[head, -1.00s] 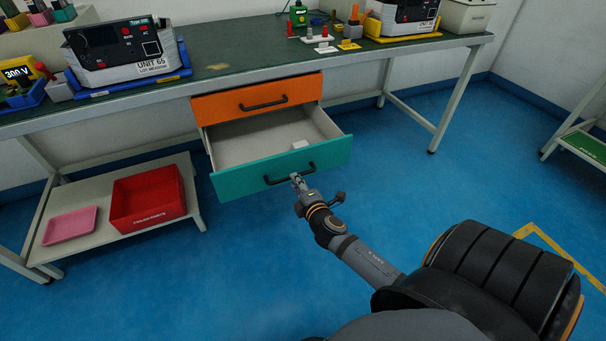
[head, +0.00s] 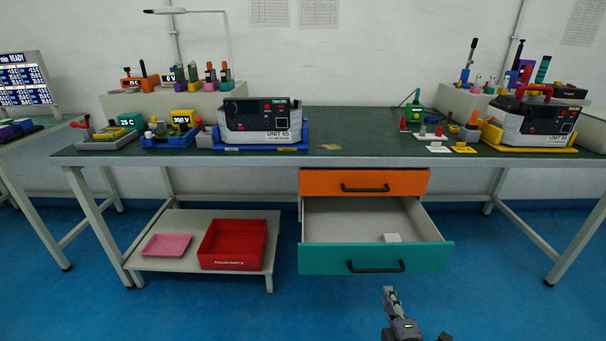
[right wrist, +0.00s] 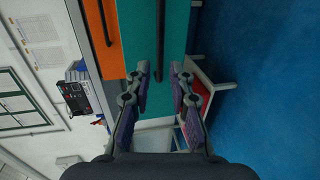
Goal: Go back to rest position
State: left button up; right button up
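My right gripper (head: 392,300) shows at the bottom of the head view, below and in front of the teal drawer (head: 318,259). In the right wrist view my right gripper (right wrist: 159,75) has its two fingers apart with nothing between them. The teal drawer front (right wrist: 176,30) and its dark handle lie beyond the fingertips. The drawer is pulled out, with a small white block (head: 393,238) inside it. The orange drawer (head: 330,183) above it is closed. My left gripper is in neither view.
A green-topped workbench (head: 350,150) carries two test units, Unit 65 (head: 262,122) and another on a yellow tray (head: 530,122). A low shelf holds a pink tray (head: 166,245) and a red bin (head: 232,265). Blue floor is clear in front.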

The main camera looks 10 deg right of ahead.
jog(key=s+f+m+g, duration=0.8)
jog(key=s+f+m, duration=0.1)
jog(key=f+m, duration=0.15)
jog(key=s+a+f+m+g+y+p, duration=0.25)
jog(key=s+a+m+g+y, duration=0.2)
jog(key=s+a, duration=0.55)
notch_tip(320, 180, down, 6)
jog(key=s+d+g+h+p, duration=0.1)
jog(key=d+p, duration=0.2)
jog(key=p, duration=1)
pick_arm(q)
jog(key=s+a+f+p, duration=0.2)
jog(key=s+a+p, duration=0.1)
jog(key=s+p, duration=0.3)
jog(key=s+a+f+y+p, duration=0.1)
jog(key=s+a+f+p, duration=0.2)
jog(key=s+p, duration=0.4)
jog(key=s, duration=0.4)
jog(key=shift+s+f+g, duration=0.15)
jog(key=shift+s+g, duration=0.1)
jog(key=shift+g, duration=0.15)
pick_arm(e)
jog(key=s+d, duration=0.3)
jog(key=s, duration=1.1)
jog(key=shift+s+f, duration=0.2)
jog(key=shift+s, duration=0.2)
